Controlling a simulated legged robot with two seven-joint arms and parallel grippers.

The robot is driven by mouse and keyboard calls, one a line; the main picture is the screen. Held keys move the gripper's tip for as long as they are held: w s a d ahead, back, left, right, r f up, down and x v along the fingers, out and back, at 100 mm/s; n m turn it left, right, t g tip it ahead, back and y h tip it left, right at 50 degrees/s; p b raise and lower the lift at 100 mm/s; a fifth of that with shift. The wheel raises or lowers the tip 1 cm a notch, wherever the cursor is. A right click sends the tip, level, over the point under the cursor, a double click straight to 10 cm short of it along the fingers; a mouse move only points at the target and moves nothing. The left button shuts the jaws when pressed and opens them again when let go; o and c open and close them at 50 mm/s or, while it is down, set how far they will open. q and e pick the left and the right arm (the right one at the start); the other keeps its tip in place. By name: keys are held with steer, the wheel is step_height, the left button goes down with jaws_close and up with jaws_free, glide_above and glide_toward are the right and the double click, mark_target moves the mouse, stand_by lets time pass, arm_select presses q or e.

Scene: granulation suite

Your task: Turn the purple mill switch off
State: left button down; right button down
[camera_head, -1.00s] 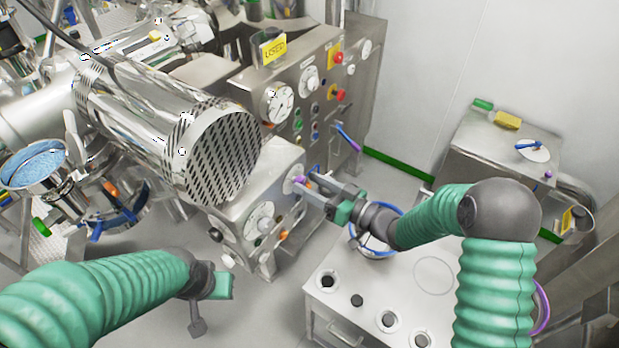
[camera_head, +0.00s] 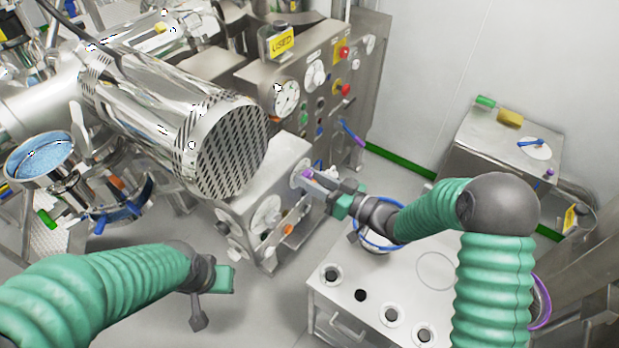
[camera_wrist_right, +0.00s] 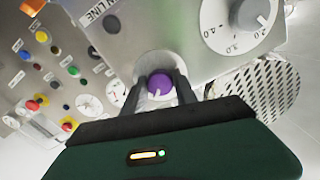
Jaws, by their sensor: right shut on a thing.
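The purple mill switch (camera_wrist_right: 160,84) is a round knob on a pale disc on the steel control box (camera_head: 262,184). In the head view the purple switch (camera_head: 307,174) is partly covered by the fingers. My right gripper (camera_wrist_right: 159,88) is shut on the purple switch, with one dark finger on each side of it. In the head view my right gripper (camera_head: 318,180) reaches the box face from the right. A pale mark shows on the knob's front in the wrist view. My left gripper (camera_head: 215,283) hangs at the lower left, away from the panel; its fingers are not clear.
A numbered grey dial (camera_wrist_right: 252,14) sits close to the switch. A taller panel (camera_head: 318,100) with gauges, buttons and a yellow sign stands behind. The perforated mill cylinder (camera_head: 232,148) is to the left. A white-topped cabinet (camera_head: 400,285) stands below my right arm.

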steer(key=shift+s+d+f+n+b, duration=0.1)
steer(key=shift+f+n+b, duration=0.05)
steer(key=shift+n+b, duration=3.4)
steer(key=shift+a+f+n+b, duration=0.1)
steer(key=shift+n+b, duration=2.3)
steer(key=shift+b, duration=2.3)
steer(key=shift+s+d+f+n+b, duration=0.1)
steer(key=shift+f+n+b, duration=0.05)
steer(key=shift+n+b, duration=3.4)
steer(key=shift+m+b, duration=0.55)
steer(key=shift+m, duration=0.05)
steer(key=c, duration=1.3)
jaws_free()
steer(key=shift+c, duration=0.2)
steer(key=shift+o, duration=1.3)
steer(key=shift+r, duration=0.1)
steer(key=shift+o, duration=0.6)
steer(key=shift+s+d+r, duration=0.15)
steer(key=shift+d+r, duration=0.05)
